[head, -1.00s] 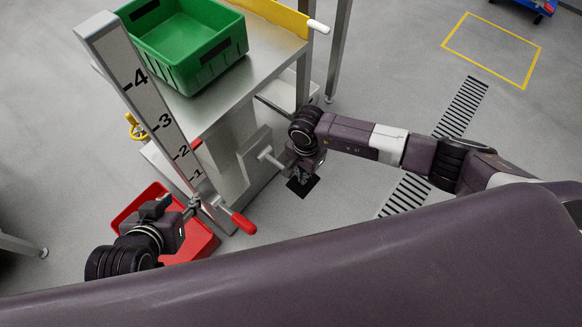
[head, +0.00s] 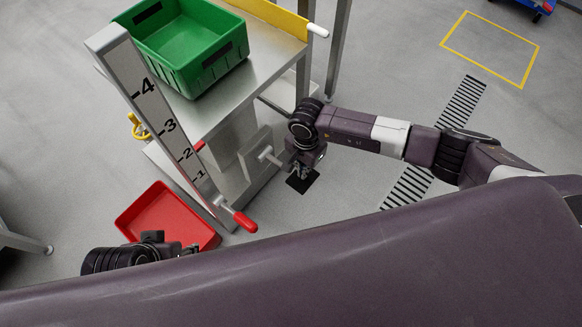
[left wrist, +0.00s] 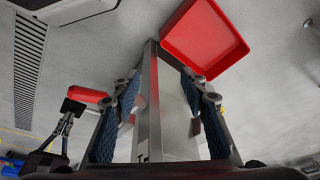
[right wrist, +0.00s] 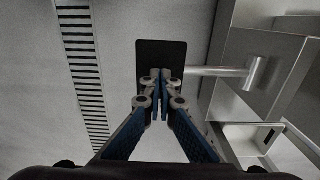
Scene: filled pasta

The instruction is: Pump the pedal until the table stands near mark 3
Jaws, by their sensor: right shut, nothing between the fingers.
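The metal lift table (head: 275,52) stands beside a scale post (head: 150,105) marked 1 to 4. A small red pointer (head: 199,146) shows at the post's edge, between marks 2 and 3. The black pedal pad (head: 303,185) is low at the table's side; it also shows in the right wrist view (right wrist: 148,50) with its metal bar. My right gripper (head: 300,171) is shut and empty, its tips over the pad; I cannot tell whether they touch. My left gripper (left wrist: 168,85) is open, with the post seen between its spread fingers; its tips are mostly hidden in the head view.
A green bin (head: 190,50) sits on the tabletop. A red-handled lever (head: 245,222) sticks out near the post's foot. A red tray (head: 165,220) lies on the floor beside my left gripper. Open floor with a striped grating (head: 465,105) lies to the right.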

